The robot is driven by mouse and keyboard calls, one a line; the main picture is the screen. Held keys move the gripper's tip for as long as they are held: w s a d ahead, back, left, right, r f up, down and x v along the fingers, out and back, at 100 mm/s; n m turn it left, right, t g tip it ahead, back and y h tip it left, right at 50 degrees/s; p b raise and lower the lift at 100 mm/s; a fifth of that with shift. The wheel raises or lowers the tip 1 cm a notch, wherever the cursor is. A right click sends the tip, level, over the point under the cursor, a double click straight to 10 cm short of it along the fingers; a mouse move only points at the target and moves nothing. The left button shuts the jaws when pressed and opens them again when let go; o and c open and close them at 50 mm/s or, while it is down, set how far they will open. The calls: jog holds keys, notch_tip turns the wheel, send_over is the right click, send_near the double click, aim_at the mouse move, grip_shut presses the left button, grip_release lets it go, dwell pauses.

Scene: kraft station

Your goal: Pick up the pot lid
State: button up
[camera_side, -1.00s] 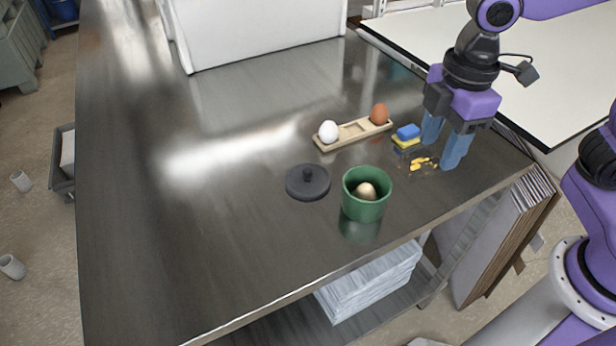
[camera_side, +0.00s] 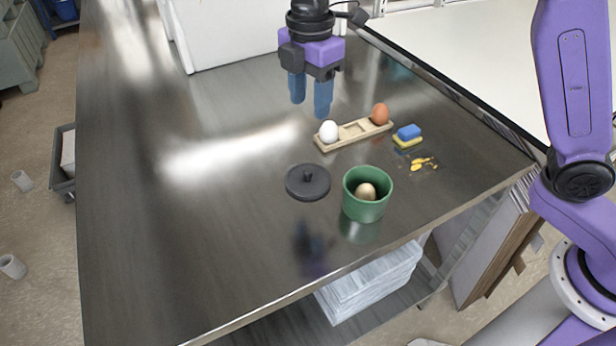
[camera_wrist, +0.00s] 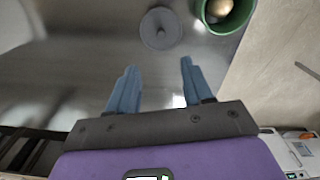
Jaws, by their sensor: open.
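The pot lid (camera_side: 308,183) is a dark grey disc with a small knob, lying flat on the metal table. It also shows in the wrist view (camera_wrist: 160,29), ahead of my fingertips. The green pot (camera_side: 367,199) stands upright to its right with a tan egg (camera_side: 365,191) inside. It shows at the top right of the wrist view (camera_wrist: 222,22). My gripper (camera_side: 310,99) is open and empty, with its blue fingers pointing down. It hangs above the table, higher in the side view than the lid and apart from it.
A wooden egg holder (camera_side: 353,133) carries a white egg (camera_side: 329,132) and a brown egg (camera_side: 380,114). A blue and yellow sponge (camera_side: 407,136) and a yellow spill (camera_side: 423,164) lie to its right. The table (camera_side: 180,240) left of the lid is clear.

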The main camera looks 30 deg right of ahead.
send_over(309, 170)
jog(key=f, duration=1)
jog(key=shift+w+d+f, duration=0.15)
jog(key=shift+d, duration=0.05)
jog(key=shift+a+f, duration=0.15)
jog(key=shift+f, duration=1.35)
jog(key=shift+a+f, duration=0.1)
jog(key=shift+f, duration=1.35)
grip_shut()
